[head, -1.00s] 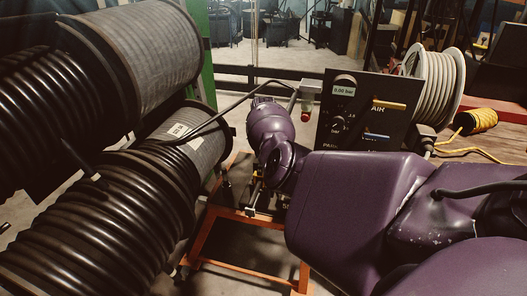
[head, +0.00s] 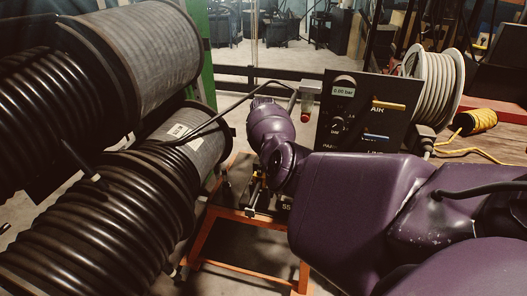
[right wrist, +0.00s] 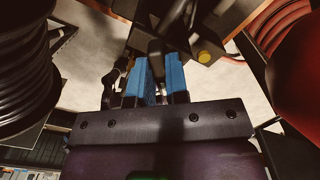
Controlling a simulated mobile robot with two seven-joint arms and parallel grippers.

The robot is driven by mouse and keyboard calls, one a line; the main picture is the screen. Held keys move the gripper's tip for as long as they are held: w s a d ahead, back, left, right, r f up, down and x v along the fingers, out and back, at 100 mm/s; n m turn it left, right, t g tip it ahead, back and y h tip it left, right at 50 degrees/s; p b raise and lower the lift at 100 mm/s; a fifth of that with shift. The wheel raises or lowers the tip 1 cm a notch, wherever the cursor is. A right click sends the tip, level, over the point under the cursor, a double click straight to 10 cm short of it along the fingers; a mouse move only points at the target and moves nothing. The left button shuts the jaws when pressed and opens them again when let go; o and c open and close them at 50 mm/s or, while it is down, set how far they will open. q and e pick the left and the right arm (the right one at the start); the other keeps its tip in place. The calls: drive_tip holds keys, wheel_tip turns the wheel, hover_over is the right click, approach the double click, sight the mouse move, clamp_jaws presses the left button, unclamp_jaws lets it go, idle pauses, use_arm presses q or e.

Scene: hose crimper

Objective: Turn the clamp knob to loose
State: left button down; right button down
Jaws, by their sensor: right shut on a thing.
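The right wrist view shows my right gripper (right wrist: 161,75) with two blue fingers on either side of a narrow dark piece (right wrist: 156,60), which I take to be the clamp knob. The gripper is shut on it. The piece's lower part is hidden between the fingers, and its turn position cannot be read. In the head view my purple right arm reaches down toward the clamp hardware (head: 254,196) on an orange-framed stand (head: 205,240). The fingers cannot be made out there. My left gripper is not in view.
A dark control panel (head: 341,128) with a 0.00 bar readout stands behind my right arm. Large black hose reels (head: 95,235) crowd the left. A yellow round button (right wrist: 204,57) shows near the gripper.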

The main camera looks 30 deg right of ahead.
drive_tip(key=n, duration=0.5)
drive_tip(key=shift+a+n+p, duration=0.1)
drive_tip(key=shift+n+p, duration=0.2)
drive_tip(key=shift+a+n, duration=0.1)
drive_tip(key=shift+n, duration=1.1)
drive_tip(key=shift+n+p, duration=0.35)
drive_tip(key=shift+n, duration=0.65)
drive_tip(key=c, duration=1.1)
unclamp_jaws()
